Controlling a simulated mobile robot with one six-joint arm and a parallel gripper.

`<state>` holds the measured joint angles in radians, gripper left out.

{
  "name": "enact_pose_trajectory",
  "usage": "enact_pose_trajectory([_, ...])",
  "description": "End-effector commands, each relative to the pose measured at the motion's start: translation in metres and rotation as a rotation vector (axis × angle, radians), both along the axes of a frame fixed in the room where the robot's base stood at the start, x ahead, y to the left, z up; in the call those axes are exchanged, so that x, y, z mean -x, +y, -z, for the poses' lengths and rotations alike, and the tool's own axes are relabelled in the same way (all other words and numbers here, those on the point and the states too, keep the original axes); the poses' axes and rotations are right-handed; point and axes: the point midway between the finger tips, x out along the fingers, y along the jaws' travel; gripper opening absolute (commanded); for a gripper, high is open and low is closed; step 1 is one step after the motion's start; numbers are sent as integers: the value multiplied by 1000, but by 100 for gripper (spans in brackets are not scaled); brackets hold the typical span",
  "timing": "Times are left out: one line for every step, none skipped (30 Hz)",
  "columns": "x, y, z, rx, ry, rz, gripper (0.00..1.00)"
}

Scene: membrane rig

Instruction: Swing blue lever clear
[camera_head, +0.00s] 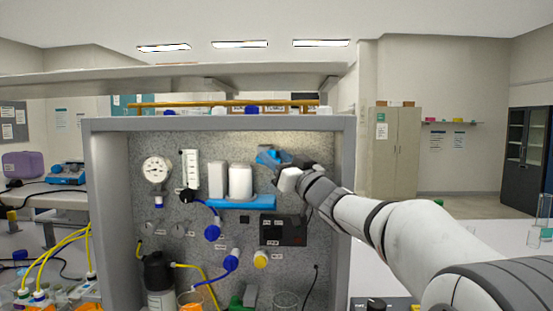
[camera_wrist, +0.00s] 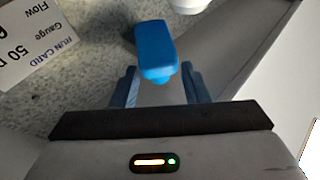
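The blue lever (camera_wrist: 154,50) shows at the top middle of the wrist view, its rounded end pointing toward my gripper. My gripper (camera_wrist: 161,86) is open, with one finger on each side of the lever's end and a visible gap on both sides. I cannot tell how deep the lever sits between the fingers. In the head view the blue lever (camera_head: 267,157) is high on the grey panel, right of the white cylinders. My gripper (camera_head: 283,166) is close against its right side there and partly hides it.
Two white cylinders (camera_head: 240,181) stand on a blue shelf (camera_head: 240,203) just below left. A round gauge (camera_head: 157,170) and a white strip (camera_head: 190,172) are further left. A dark box (camera_head: 284,231) is below. The rig's right frame post (camera_head: 347,150) stands close beside my arm.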

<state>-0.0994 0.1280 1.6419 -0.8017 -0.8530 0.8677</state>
Motion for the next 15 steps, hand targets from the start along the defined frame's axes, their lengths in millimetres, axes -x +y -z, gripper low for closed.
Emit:
enact_pose_trajectory([0, 0, 0, 0, 0, 0, 43])
enact_pose_trajectory([0, 0, 0, 0, 0, 0, 43])
enact_pose_trajectory([0, 0, 0, 0, 0, 0, 43])
enact_pose_trajectory([0, 0, 0, 0, 0, 0, 43])
enact_pose_trajectory([0, 0, 0, 1, 1, 0, 43])
enact_pose_trajectory([0, 0, 0, 1, 1, 0, 43])
enact_pose_trajectory([0, 0, 1, 1, 1, 0, 43])
enact_pose_trajectory([1, -1, 1, 1, 1, 0, 43])
enact_pose_trajectory([3, -3, 3, 0, 1, 1, 43])
enact_pose_trajectory([5, -5, 4, 1, 1, 2, 43])
enact_pose_trajectory([8, -7, 5, 1, 1, 2, 43])
enact_pose_trajectory([12, -11, 8, 1, 0, 3, 43])
enact_pose_trajectory([15, -13, 11, 1, 1, 2, 43])
enact_pose_trajectory([19, -17, 13, 1, -1, 2, 43])
enact_pose_trajectory([24, -21, 15, 1, 0, 3, 43])
